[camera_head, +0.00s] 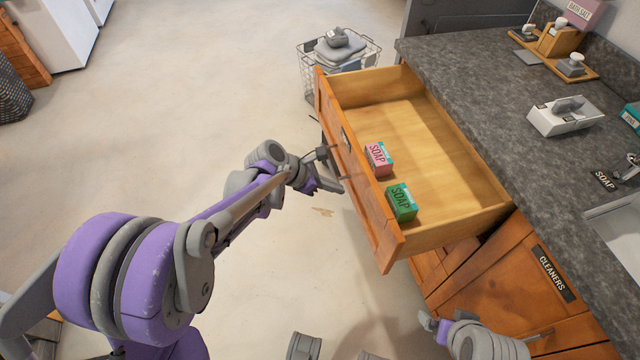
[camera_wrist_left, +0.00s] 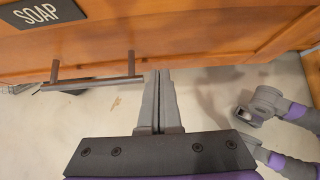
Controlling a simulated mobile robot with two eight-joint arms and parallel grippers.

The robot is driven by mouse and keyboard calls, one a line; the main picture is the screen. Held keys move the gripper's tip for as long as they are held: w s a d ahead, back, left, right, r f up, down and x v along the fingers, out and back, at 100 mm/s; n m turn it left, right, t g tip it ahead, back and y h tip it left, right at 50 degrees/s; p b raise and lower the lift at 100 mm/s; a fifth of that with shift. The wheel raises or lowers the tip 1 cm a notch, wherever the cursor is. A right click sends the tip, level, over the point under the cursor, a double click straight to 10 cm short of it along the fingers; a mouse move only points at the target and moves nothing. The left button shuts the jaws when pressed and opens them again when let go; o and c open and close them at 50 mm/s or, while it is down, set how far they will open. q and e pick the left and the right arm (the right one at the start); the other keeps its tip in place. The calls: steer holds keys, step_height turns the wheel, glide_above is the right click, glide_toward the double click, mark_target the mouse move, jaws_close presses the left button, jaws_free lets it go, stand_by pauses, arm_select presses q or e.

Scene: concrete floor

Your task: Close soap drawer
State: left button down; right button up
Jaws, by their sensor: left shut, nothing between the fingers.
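The soap drawer (camera_head: 435,145) is a wooden drawer pulled well out from under the grey counter. It holds a pink soap box (camera_head: 379,160) and a green soap box (camera_head: 401,203) near its front. Its front panel (camera_wrist_left: 215,30) carries a black SOAP label (camera_wrist_left: 41,12) and a dark bar handle (camera_wrist_left: 95,82) in the left wrist view. My left gripper (camera_head: 335,178) is at the outer side of the drawer front, close to the handle. Its fingers (camera_wrist_left: 158,85) are shut and empty, with tips at the panel's lower part, right of the handle; contact is unclear. My right gripper (camera_head: 430,322) is near the lower cabinet.
A wire basket (camera_head: 338,65) with folded cloths stands on the floor beyond the drawer. A CLEANERS cabinet door (camera_head: 520,290) is below right. The counter (camera_head: 470,60) holds a white dish (camera_head: 565,117) and a wooden tray. The floor left of the drawer is open.

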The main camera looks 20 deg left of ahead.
arm_select(q)
steer(key=shift+w+d, duration=0.8)
steer(key=shift+d, duration=0.35)
steer(key=w+d, duration=0.5)
steer(key=d, duration=0.3)
steer(key=w+d, duration=0.6)
steer(key=d, duration=0.2)
steer(key=w+d, duration=0.5)
steer(key=d, duration=0.3)
steer(key=shift+w+d, duration=0.4)
steer(key=shift+d, duration=0.05)
steer(key=shift+r, duration=0.15)
steer(key=shift+d, duration=0.1)
